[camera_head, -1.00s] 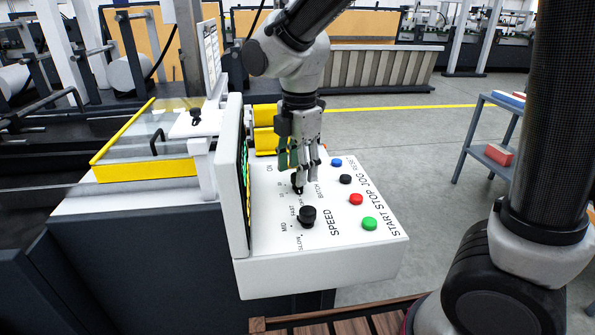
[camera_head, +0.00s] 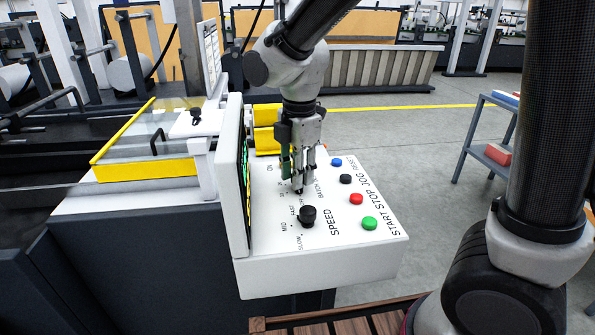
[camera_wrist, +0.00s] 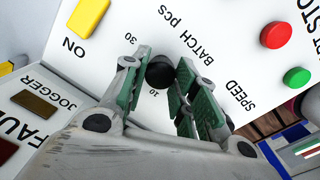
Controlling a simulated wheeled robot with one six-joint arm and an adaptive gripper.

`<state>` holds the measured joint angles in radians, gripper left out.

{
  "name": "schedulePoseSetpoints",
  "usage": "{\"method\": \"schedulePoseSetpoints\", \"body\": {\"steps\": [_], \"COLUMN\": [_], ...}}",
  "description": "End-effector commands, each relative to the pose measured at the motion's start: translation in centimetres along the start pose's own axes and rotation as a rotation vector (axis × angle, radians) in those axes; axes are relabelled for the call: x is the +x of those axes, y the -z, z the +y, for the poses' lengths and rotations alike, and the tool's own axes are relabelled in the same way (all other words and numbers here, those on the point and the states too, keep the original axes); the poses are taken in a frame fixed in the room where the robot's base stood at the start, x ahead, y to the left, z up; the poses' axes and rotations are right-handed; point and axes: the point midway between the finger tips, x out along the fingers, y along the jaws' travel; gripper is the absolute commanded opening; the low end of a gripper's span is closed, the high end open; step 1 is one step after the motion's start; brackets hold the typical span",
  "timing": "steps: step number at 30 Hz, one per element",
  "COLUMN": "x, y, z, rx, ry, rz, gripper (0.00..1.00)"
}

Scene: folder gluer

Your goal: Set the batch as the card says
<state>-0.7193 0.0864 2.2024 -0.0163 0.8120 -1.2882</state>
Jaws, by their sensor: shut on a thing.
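The black BATCH pcs knob (camera_wrist: 159,73) sits on the white sloped control panel (camera_wrist: 208,25). My gripper (camera_wrist: 162,68) is shut on this knob, with a green-padded finger on either side. In the wrist view, marks 30 and 10 show beside the knob; its pointer cannot be made out. In the head view my gripper (camera_head: 298,186) reaches down onto the panel and mostly hides the knob. A white card or sheet (camera_head: 211,55) stands on the machine at the upper left, its text too small to read.
The black SPEED knob (camera_head: 308,216) is close in front of my gripper. Green START (camera_head: 370,223), red STOP (camera_head: 356,199), black JOG (camera_head: 345,179) and blue (camera_head: 337,162) buttons line the right side. An upright screen (camera_head: 236,175) borders the panel's left.

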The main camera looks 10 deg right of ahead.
Motion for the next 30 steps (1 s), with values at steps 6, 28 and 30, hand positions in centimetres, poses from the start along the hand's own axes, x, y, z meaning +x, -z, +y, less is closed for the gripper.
{"method": "schedulePoseSetpoints", "body": {"steps": [6,28,30], "x": [-0.02,0.00,0.00], "y": [0.00,-0.01,-0.02], "z": [0.07,0.19,0.20], "rx": [0.105,0.774,0.840], "ry": [-0.003,-0.002,-0.002], "rz": [-0.004,-0.034,-0.037], "gripper": [0.05,0.05,0.05]}}
